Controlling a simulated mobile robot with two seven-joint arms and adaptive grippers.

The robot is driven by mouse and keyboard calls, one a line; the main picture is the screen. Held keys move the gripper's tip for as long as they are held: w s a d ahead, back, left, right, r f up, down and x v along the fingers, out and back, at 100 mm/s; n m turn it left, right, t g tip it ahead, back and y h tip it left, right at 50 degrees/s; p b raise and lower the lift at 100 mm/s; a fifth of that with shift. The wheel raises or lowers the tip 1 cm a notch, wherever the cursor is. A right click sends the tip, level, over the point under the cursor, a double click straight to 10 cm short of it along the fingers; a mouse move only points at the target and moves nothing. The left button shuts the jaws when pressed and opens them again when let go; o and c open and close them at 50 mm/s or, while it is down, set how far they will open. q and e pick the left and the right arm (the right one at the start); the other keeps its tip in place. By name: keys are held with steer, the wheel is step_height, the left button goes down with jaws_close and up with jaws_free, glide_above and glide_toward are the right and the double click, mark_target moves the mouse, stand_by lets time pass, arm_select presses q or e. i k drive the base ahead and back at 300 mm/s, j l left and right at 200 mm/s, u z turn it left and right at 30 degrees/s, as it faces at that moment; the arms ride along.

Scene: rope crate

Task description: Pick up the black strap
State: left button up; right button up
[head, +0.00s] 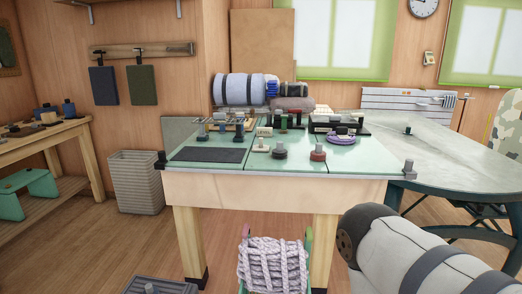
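I cannot single out a loose black strap with certainty. Dark bands run around the pale roll (246,89) at the back of the green-topped table (352,168). A flat black rectangular piece (215,155) lies at the table's front left. A thick bundle of whitish rope (274,268) is low in front of the table, with a green side piece (308,245) beside it; its lower part is cut off by the picture edge. Neither gripper is in view, so what they hold cannot be seen.
Several small dark pieces and a purple ring-shaped item (341,138) stand on the table. A grey ribbed bin (136,183) is left of it. A wooden bench (70,140) is at far left, a grey oval table (455,155) at right. Wooden floor lies open at left.

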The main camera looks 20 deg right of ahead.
mark_target(279, 152)
steer(key=l+u, duration=0.4)
steer(key=l, duration=0.3)
steer(key=k+l+u, duration=0.15)
steer(key=l+u, duration=0.3)
steer(key=l, duration=0.25)
steer(key=l+u, duration=0.45)
steer(key=l, duration=0.25)
steer(key=l+u, duration=0.45)
steer(key=l, duration=0.3)
